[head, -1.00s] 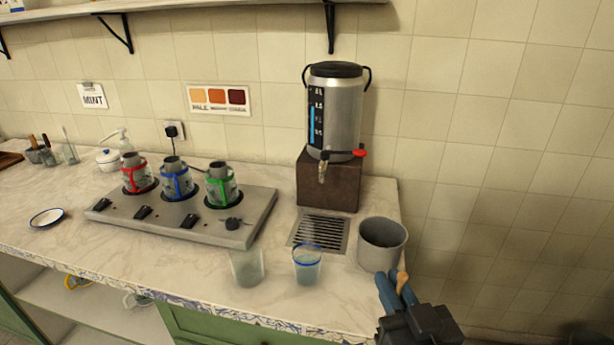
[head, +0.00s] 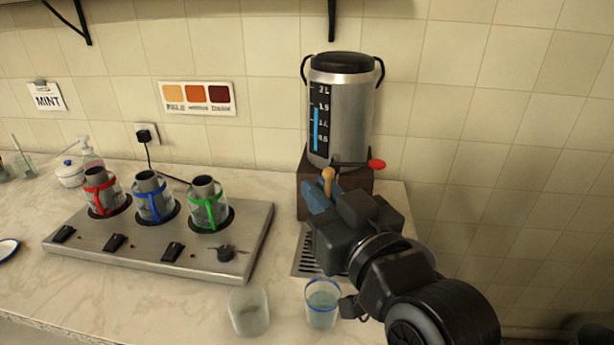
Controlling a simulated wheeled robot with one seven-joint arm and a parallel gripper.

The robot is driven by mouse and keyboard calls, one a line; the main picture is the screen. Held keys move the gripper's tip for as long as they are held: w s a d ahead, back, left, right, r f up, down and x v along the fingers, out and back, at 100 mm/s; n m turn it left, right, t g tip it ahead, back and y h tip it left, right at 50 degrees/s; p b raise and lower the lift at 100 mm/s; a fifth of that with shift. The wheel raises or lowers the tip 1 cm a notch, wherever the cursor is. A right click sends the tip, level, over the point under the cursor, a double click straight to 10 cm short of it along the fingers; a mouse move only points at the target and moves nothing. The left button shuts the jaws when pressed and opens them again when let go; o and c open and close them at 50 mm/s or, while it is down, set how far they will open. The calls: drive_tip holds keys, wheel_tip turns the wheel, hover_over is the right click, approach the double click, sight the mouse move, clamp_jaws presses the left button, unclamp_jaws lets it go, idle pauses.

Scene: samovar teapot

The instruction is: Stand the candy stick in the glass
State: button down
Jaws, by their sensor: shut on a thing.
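My gripper (head: 322,195), with blue fingers, is shut on a thin piece with a rounded tan-orange end, which I take as the candy stick (head: 328,176). Only that end shows above the fingers; the rest is hidden. The gripper is in front of the urn's base, above and behind the glasses in the picture. A blue-rimmed glass (head: 322,305) with bluish contents stands near the counter's front. A plain, cloudy-looking glass (head: 249,312) stands just left of it. I cannot tell which one the task means.
A steel urn (head: 342,115) with a red-handled tap stands on a brown block behind my gripper. A drip grate (head: 303,262) is partly covered by my arm. A steel burner plate (head: 160,245) holds three pots with red, blue and green holders. My arm hides the grey cup.

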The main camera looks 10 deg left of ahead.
wheel_tip(320, 180, down, 12)
drive_tip(key=b, duration=1)
drive_tip(key=shift+f, duration=0.25)
idle(0.3)
drive_tip(key=c, duration=1.1)
unclamp_jaws()
drive_tip(key=v, duration=0.7)
drive_tip(key=shift+s+d+b, duration=0.2)
drive_tip(key=shift+s+b, duration=0.1)
drive_tip(key=shift+s, duration=0.05)
